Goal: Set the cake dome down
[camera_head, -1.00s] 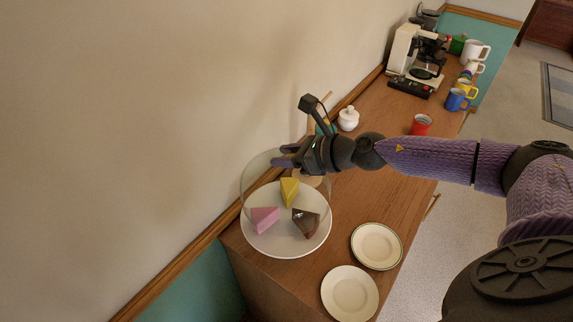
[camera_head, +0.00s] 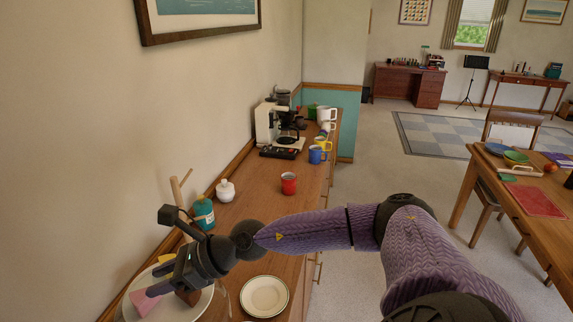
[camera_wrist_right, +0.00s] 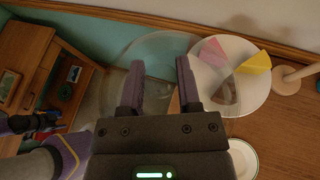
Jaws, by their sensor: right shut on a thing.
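My right gripper (camera_head: 158,279) is above the white cake plate (camera_head: 203,308) at the near left end of the sideboard. In the right wrist view its fingers (camera_wrist_right: 160,88) are on either side of part of the clear cake dome (camera_wrist_right: 160,45), and it holds the dome. The dome appears beside and partly across the plate (camera_wrist_right: 226,93); its height above it is hard to judge. A pink cake slice (camera_wrist_right: 212,52) and a yellow slice (camera_wrist_right: 257,62) lie on the plate. A brown slice (camera_head: 190,297) is partly hidden by the gripper.
A small plate (camera_head: 265,296) lies right of the cake plate. A teal bottle (camera_head: 203,213), white lidded jar (camera_head: 225,191) and red mug (camera_head: 289,184) stand farther back, before the coffee machine (camera_head: 278,130) and several mugs. The sideboard top (camera_head: 262,205) has bare wood between them.

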